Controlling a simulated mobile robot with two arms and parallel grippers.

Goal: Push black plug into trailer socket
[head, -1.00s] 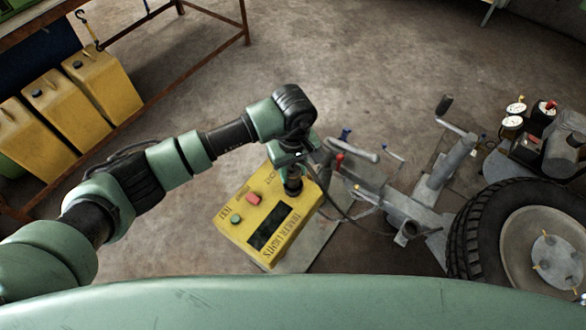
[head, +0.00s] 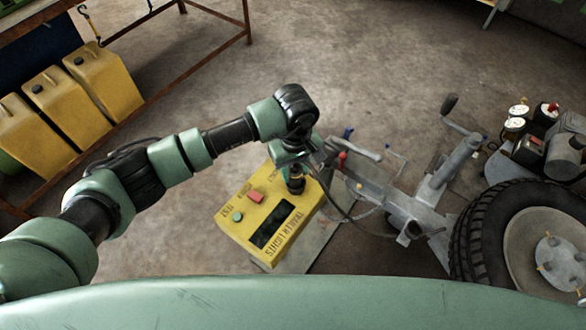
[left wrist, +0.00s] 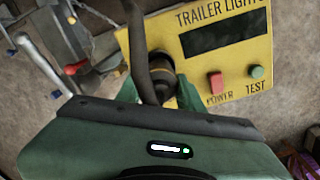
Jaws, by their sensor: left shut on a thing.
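The yellow trailer lights box (head: 235,218) lies on a flat plate right of my arm, with a dark display window (head: 272,228), a red power button (head: 255,197) and a green test button (head: 237,216). My left gripper (head: 292,171) is above the box's upper right corner, shut on the black plug (head: 297,186). In the left wrist view the plug (left wrist: 160,66) sits between the green fingers, its dark cable (left wrist: 137,38) running up from it. The plug is over the box face and hides the socket. I cannot tell whether it is seated. My right gripper is out of view.
The trailer's grey metal frame (head: 432,185) with levers stands right of the box, beside a large tyre (head: 478,235) and gauges (head: 517,118). Yellow jerry cans (head: 105,84) stand under a rusty-framed table at left. The floor behind my arm is clear.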

